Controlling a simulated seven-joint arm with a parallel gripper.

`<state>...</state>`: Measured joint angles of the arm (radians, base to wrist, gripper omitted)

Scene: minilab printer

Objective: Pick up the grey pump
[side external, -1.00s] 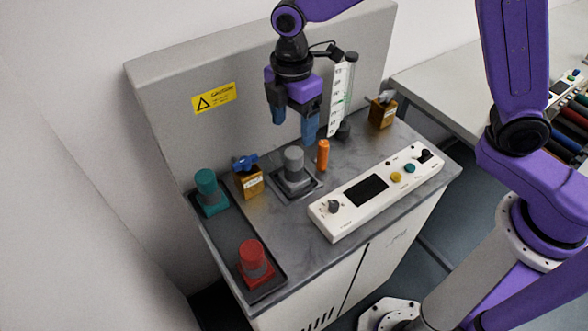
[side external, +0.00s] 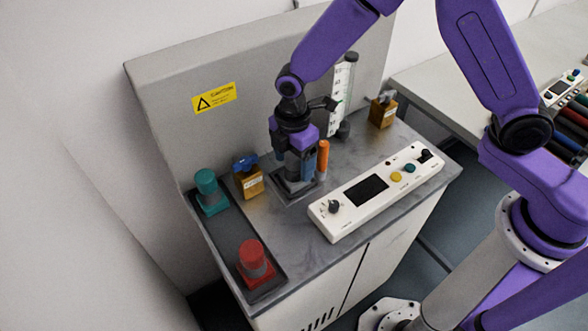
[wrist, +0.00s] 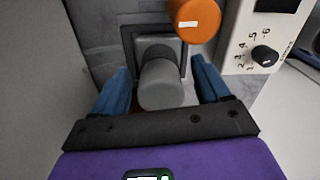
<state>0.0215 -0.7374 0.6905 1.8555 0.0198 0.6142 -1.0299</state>
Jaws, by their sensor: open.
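The grey pump (wrist: 165,85) stands upright in a dark square recess (wrist: 186,40) on the machine top. In the wrist view it lies between the two blue fingers of my gripper (wrist: 163,92), which are open with a gap on each side. In the side view my gripper (side external: 297,178) is lowered over the pump, pointing down, and hides most of it. Whether the fingers touch the pump cannot be told from the side; the wrist view shows them apart from it.
An orange cylinder (side external: 323,160) stands close beside my gripper. A white control panel (side external: 375,195) lies to the right. A brass block with a blue valve (side external: 249,181), a teal pump (side external: 208,188) and a red pump (side external: 253,258) in a dark tray (side external: 226,243) are to the left.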

